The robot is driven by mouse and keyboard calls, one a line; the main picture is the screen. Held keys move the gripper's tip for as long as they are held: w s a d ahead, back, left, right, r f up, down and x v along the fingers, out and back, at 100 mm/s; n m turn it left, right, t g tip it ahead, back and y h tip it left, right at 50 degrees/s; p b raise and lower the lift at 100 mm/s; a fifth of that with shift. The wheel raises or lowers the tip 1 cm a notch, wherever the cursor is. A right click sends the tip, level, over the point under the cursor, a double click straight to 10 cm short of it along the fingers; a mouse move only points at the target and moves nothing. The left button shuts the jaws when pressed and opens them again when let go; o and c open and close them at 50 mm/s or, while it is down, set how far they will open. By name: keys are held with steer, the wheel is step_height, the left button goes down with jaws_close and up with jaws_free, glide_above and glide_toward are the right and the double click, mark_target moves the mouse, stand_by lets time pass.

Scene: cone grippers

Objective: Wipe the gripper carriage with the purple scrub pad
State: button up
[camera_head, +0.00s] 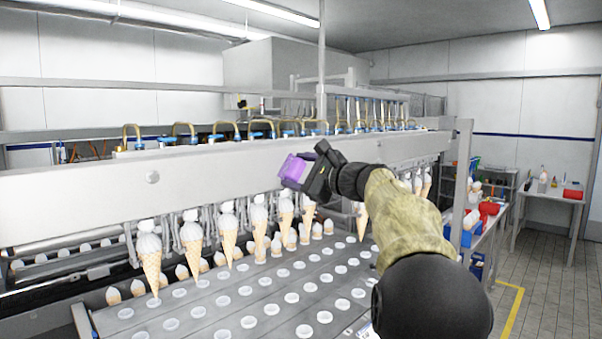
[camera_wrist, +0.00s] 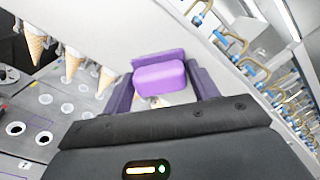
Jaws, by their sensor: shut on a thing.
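The purple scrub pad (camera_head: 294,170) is held in my gripper (camera_head: 310,172), which is shut on it. In the wrist view the pad (camera_wrist: 160,78) sits between the two fingers of my gripper (camera_wrist: 163,92). The gripper carriage (camera_head: 215,165) is the long pale metal beam across the machine, with several cones hanging beneath it. The pad is in front of or against the beam's face, near its lower edge; I cannot tell whether they touch. My arm hides part of the beam to the right.
Ice cream cones (camera_head: 152,262) hang in a row under the beam, close below my gripper. A conveyor plate with round holes (camera_head: 250,315) lies below. Hoses and brass fittings (camera_head: 262,128) line the beam's top.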

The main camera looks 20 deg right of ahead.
steer(key=shift+s+d+f+b, duration=0.1)
steer(key=shift+s+d+b, duration=0.15)
steer(key=shift+s+b, duration=0.25)
steer(key=shift+b+v, duration=0.75)
steer(key=shift+v, duration=1.7)
steer(key=b+v, duration=0.1)
steer(key=v, duration=0.2)
